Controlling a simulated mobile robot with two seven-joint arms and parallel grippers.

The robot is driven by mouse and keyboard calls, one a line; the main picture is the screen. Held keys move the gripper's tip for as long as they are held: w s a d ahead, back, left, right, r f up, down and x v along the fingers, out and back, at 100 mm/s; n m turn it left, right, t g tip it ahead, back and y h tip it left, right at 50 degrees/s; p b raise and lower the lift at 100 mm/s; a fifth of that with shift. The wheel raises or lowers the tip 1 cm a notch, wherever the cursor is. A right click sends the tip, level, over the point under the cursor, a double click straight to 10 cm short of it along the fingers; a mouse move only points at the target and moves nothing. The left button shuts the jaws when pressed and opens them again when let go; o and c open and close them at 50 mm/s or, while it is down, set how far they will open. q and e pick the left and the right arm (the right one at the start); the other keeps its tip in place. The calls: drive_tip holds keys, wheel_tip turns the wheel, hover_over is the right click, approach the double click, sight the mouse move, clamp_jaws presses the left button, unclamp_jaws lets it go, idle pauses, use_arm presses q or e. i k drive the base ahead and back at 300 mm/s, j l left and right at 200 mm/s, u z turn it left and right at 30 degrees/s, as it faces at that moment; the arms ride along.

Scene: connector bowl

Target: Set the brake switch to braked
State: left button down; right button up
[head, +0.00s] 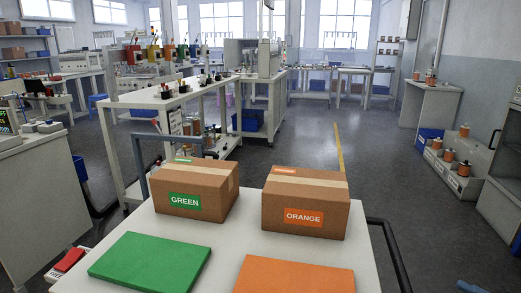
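A small red switch (69,260) on a pale plate sits at the lower left, beside the left edge of the white cart top (225,245). I take it to be the brake switch. Lettering on the plate below the red part is partly cut off and looks like "FREE", but it is too small to read surely. Which way the switch is tilted cannot be told. Neither of my grippers is in the head view.
On the cart top stand a box labelled GREEN (195,189) and a box labelled ORANGE (305,202), with a green mat (150,262) and an orange mat (294,276) before them. A dark rail (391,250) runs along the right. Open floor (360,170) lies beyond.

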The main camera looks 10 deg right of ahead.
sight(75, 254)
drive_tip(key=k+l, duration=0.35)
drive_tip(key=l, duration=0.15)
drive_tip(key=k+l, duration=0.35)
drive_tip(key=l, duration=0.2)
